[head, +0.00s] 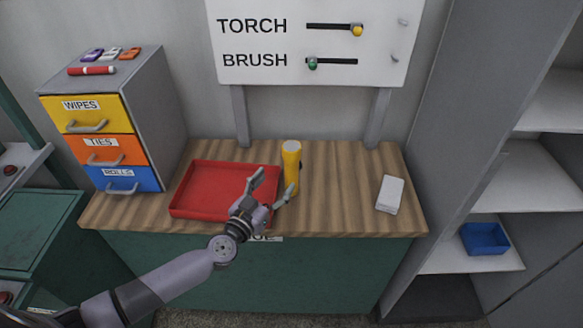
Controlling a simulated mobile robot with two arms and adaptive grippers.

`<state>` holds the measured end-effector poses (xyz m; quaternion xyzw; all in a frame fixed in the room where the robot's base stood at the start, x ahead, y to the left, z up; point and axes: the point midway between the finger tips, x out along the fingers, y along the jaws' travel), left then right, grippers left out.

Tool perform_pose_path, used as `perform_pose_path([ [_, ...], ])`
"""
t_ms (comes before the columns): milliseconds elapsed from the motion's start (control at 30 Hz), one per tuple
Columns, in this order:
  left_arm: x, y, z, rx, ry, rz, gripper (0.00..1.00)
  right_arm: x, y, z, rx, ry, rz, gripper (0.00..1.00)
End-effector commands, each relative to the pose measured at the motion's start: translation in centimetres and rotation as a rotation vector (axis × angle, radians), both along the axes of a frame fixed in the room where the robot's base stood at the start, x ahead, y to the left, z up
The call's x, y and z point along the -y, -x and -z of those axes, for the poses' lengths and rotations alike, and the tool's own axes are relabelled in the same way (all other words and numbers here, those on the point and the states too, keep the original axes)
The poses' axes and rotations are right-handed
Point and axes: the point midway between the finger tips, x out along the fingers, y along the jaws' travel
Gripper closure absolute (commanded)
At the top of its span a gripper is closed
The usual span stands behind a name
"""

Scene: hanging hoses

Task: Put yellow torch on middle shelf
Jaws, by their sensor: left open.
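The yellow torch (291,165) stands upright on the wooden bench top, just right of the red tray. My left gripper (272,186) is open in front of the torch, with one finger to its left and the other near its lower front. I cannot tell whether a finger touches it. A grey shelf unit stands at the right, and its middle shelf (537,176) looks bare. My right gripper is not in view.
The red tray (190,211) looks empty. A white box (390,194) lies on the bench (345,165) at the right. A blue bin (485,238) sits on a lower shelf. A drawer cabinet (165,115) stands at the left. A board (340,80) with TORCH and BRUSH sliders rises behind.

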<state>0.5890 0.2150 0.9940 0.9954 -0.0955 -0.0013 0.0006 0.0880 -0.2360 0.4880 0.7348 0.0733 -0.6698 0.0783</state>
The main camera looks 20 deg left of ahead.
Motion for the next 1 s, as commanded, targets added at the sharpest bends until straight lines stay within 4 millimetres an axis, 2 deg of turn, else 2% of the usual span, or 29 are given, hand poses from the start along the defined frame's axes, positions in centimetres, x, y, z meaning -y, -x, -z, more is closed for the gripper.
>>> perform_pose_path([
  [33,0.2,-1.3,-0.2,0.004,0.003,-0.002,0.34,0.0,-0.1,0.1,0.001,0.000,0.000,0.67],
  [200,0.8,-4.1,0.0,0.003,0.000,-0.001,0.34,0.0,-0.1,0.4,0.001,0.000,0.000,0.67],
  [467,1.1,-5.9,-0.2,0.002,0.000,-0.001,0.34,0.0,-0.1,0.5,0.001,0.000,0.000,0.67],
  [700,1.5,-9.4,-0.6,0.002,-0.001,-0.002,0.34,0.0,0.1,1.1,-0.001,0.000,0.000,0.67],
  [833,1.7,-10.3,-0.7,0.001,0.000,0.000,0.34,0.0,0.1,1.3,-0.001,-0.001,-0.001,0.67],
  [1000,1.7,-10.4,-0.8,0.001,-0.001,0.000,0.34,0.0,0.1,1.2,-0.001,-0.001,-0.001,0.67],
])
